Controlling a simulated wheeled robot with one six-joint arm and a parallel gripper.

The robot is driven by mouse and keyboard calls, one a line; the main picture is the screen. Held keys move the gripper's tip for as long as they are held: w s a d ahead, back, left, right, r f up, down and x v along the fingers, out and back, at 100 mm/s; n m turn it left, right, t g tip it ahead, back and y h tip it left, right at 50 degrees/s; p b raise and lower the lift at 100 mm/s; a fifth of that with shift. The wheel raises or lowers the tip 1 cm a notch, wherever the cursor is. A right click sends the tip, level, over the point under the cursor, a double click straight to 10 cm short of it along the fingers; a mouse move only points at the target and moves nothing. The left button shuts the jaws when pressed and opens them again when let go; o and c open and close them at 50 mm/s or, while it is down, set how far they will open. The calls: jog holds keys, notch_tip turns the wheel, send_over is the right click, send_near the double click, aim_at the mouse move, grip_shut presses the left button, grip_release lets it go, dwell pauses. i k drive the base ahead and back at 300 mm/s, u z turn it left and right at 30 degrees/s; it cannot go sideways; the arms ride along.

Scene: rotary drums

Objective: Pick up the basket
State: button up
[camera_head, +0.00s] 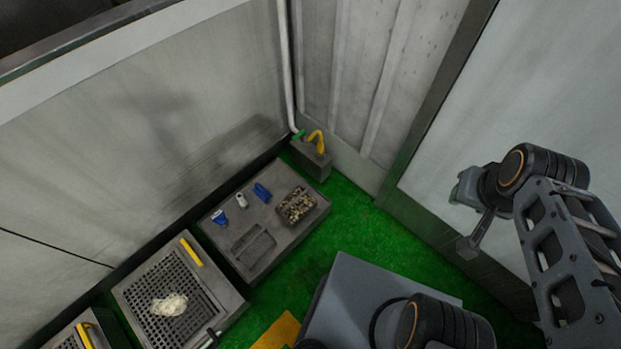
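A small open box with a speckled brown and beige look (296,205) sits at the right end of a grey tray (285,238) on the floor. It may be the basket, but its detail is too small to be sure. A perforated grey tray (150,275) with a yellow bar and a pale lump on it lies at the lower left and also looks basket-like. My gripper (467,215) is at the right, raised in front of the pale wall panel, well apart from both. Nothing shows held in it; its finger opening is unclear.
A grey block (311,160) with a yellow curved handle stands in the corner by a white pipe. Blue and white small items (241,200) lie on the grey tray. Walls close in left, back and right. Green floor (350,215) is free right of the tray.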

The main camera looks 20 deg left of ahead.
aim_at(296, 204)
jog(key=i, duration=1.05)
jog(key=u, duration=3.65)
